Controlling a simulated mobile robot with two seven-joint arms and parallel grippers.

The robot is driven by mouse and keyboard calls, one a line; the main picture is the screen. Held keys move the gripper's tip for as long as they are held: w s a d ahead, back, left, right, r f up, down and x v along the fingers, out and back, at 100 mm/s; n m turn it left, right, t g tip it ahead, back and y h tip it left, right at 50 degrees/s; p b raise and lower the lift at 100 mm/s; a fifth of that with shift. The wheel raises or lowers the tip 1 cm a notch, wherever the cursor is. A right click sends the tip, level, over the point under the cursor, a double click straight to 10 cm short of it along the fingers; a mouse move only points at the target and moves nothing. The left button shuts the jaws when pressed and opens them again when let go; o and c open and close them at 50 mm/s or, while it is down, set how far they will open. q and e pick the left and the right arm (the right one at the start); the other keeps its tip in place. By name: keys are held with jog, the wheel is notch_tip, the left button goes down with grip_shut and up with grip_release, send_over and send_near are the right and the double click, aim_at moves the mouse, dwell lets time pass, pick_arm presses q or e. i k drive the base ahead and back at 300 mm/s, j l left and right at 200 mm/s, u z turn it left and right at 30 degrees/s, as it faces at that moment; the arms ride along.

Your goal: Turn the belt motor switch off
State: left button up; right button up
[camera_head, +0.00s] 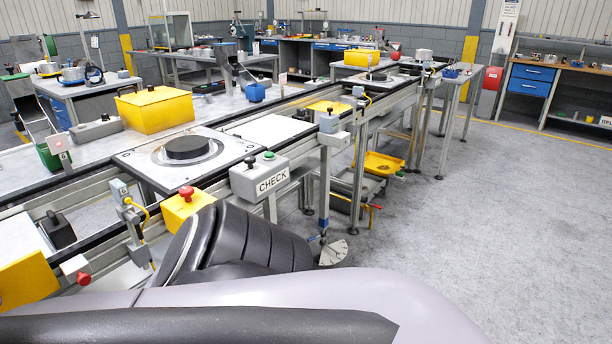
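No switch in view is readably labelled as the belt motor switch. A grey box marked CHECK (260,178) is on the near side of the conveyor, with a black knob and a green button on top. A yellow box with a red mushroom button (186,203) sits left of it, partly hidden by my dark arm link. A grey box with a black knob (97,129) stands on the table behind the belt. A black switch-like part (60,230) is at the far left. Whether any switch is on or off cannot be told. Neither gripper is in view.
The conveyor (350,122) runs from near left to far right. A pallet (150,169) with a black disc (188,148) sits on it. A yellow box (155,109) stands behind. A yellow tray (384,163) is below the belt. Open floor (490,220) lies to the right.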

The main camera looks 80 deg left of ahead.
aim_at(186, 193)
jog(key=u, duration=3.3)
